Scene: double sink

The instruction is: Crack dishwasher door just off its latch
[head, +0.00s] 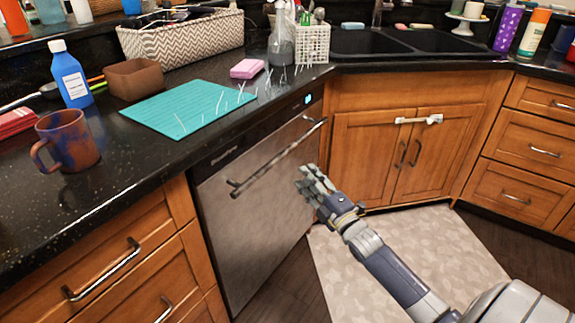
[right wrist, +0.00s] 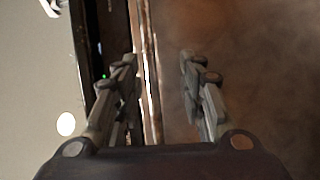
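The dishwasher door (head: 255,230) is a brushed steel panel under the dark counter, and it looks closed. Its long bar handle (head: 278,158) runs across the upper part, below a dark control strip with a small lit display. My right gripper (head: 313,183) is in front of the door, near the handle's right half. In the right wrist view my right gripper (right wrist: 159,62) has its two fingers apart. A long thin bar, seemingly the handle (right wrist: 152,90), shows between them, nearer the left finger. I cannot tell whether it touches. My left gripper is not in view.
Wooden drawers (head: 120,285) stand left of the dishwasher and a sink cabinet (head: 385,150) stands right. A pale mat (head: 400,255) lies on the floor in front. The counter above holds a teal cutting board (head: 185,110), a mug (head: 68,140) and a blue bottle (head: 70,75).

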